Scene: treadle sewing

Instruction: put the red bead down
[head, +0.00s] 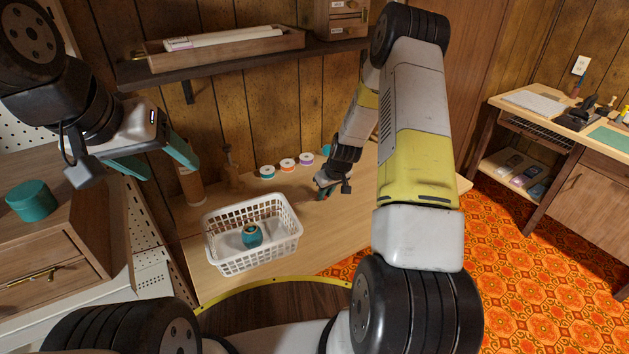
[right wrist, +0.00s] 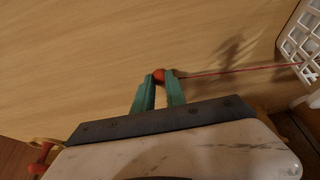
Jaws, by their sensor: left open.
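The small round red bead (right wrist: 159,76) is between the green fingertips of my right gripper (right wrist: 160,80) in the right wrist view, touching both. A thin red thread (right wrist: 225,71) runs from the bead rightward to the white basket (right wrist: 303,48). In the head view my right gripper (head: 326,190) is low over the light wooden table (head: 345,225), right of the basket (head: 252,212); the bead is too small to make out there. Whether the bead touches the table is unclear. My left gripper (head: 172,168) is open and empty, raised at the left.
A teal jar (head: 251,236) sits in the basket. Several thread spools (head: 287,165) stand at the table's back. A shelf (head: 240,61) hangs above. A green round tin (head: 31,201) stands on a cabinet at left. The table right of my right gripper looks clear.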

